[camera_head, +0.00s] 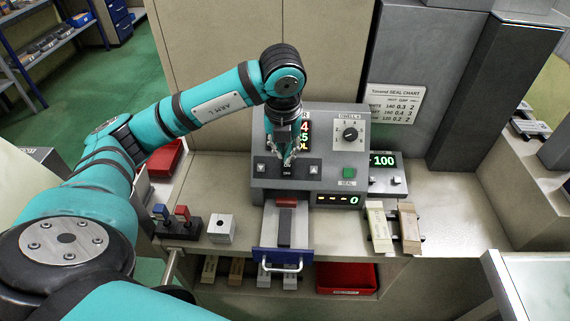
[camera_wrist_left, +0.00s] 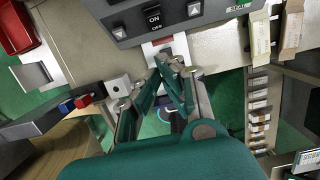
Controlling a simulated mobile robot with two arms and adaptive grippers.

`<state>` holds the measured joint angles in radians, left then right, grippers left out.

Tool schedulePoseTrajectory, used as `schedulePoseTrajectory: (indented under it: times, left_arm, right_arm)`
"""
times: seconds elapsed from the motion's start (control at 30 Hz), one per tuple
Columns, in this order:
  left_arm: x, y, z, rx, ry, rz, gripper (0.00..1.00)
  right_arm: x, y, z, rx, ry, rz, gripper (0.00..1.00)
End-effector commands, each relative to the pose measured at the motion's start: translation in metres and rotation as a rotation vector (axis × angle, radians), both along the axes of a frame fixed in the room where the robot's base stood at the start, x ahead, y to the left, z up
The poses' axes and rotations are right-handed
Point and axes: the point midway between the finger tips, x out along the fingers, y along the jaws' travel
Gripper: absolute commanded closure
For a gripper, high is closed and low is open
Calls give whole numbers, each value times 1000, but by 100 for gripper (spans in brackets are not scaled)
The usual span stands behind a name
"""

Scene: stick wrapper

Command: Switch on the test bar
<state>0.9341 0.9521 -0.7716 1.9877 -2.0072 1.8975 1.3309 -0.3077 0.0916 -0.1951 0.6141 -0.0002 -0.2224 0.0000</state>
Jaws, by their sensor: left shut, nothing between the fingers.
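The grey sealing machine (camera_head: 262,182) stands on the bench, with a black ON/OFF switch (camera_head: 287,173) low on its front between two arrow buttons. The switch also shows in the left wrist view (camera_wrist_left: 153,18), its ON and OFF labels clear. My left gripper (camera_head: 288,161) is shut and empty, pointing down just over the switch in the head view, partly covering it and the red-and-yellow display. In the left wrist view the closed fingertips (camera_wrist_left: 172,60) lie below the switch in the picture; contact cannot be told. My right gripper is not in view.
A narrow tray with a blue front (camera_head: 268,262) sticks out below the machine. A dial (camera_head: 350,134) and green SEAL button (camera_head: 349,172) are on its right. A display reading 100 (camera_head: 383,160) and wrapped sticks (camera_head: 378,227) stand at right; red and blue handles (camera_head: 182,213) at left.

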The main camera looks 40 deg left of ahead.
Motion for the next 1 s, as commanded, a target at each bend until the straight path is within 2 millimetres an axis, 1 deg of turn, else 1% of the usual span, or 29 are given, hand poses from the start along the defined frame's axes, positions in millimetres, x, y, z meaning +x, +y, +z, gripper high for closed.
schedulePoseTrajectory:
  times: [0.03, 0.23, 0.4, 0.5, 0.63, 0.8, 1.0]
  left_arm:
    - [0, 1, -7, 1, 6, 1, 100]
    - [7, 5, -47, 0, 7, 1, 100]
    - [12, 9, -82, 0, 6, 0, 100]
    - [26, 16, -89, 0, 3, 2, 100]
    - [36, 22, -99, -1, 2, -1, 100]
    - [41, 25, -105, -1, 0, -2, 100]
    - [42, 26, -106, -1, 0, -2, 100]
  right_arm:
    - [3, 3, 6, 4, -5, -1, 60]
    - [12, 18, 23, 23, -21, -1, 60]
    - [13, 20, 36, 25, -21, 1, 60]
    - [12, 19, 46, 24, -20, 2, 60]
    - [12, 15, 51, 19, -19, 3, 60]
    - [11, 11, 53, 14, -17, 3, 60]
    - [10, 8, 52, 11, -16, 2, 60]
